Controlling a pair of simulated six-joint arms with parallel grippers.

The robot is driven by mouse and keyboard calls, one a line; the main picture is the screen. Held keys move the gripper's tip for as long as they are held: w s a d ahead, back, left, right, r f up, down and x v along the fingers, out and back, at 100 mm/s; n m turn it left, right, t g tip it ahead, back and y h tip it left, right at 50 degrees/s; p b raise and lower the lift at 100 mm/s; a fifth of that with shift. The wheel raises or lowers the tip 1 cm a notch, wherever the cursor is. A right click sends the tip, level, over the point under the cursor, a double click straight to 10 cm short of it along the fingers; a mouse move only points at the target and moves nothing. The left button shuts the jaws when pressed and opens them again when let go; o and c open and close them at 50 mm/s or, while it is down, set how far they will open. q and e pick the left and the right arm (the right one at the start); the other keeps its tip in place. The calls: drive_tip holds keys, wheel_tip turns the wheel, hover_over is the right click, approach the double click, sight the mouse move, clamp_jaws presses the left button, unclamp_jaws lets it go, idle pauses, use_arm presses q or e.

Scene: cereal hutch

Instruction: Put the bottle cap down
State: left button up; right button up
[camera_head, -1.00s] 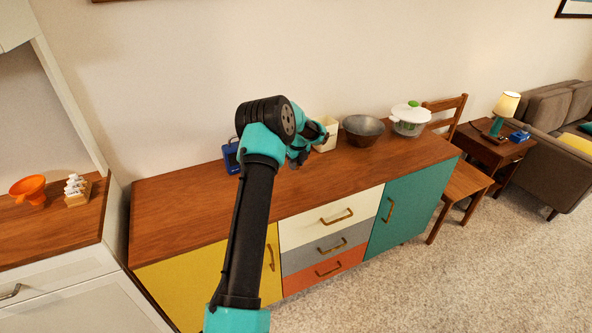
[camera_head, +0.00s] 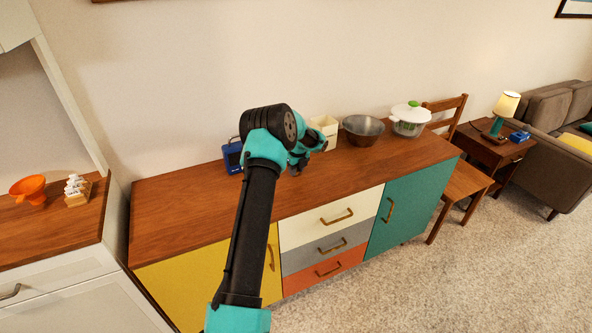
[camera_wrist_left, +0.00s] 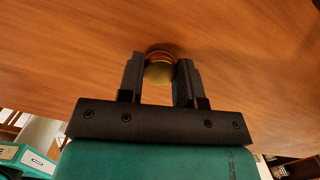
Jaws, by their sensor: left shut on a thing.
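In the left wrist view, the bottle cap (camera_wrist_left: 159,72) is a small round gold-yellow piece with a darker rim. It sits between the two black fingers of my left gripper (camera_wrist_left: 160,80), which is shut on it. The wooden sideboard top (camera_wrist_left: 60,70) fills the view behind it, close to the cap. I cannot tell whether the cap touches the wood. In the head view, my left gripper (camera_head: 303,163) is low over the middle of the sideboard top (camera_head: 180,211), and the cap is hidden there. My right gripper is not in view.
Behind my gripper stand a blue box-like object (camera_head: 232,157) and a cream container (camera_head: 325,129). The sideboard's left part is clear.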

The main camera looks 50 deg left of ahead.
sight(298, 172)
use_arm(q)
drive_tip(key=shift+f, duration=0.1)
drive_tip(key=o, duration=1)
drive_tip(key=shift+c, duration=0.2)
wheel_tip(298, 172, up, 12)
drive_tip(key=d, duration=0.1)
drive_tip(key=shift+d, duration=0.25)
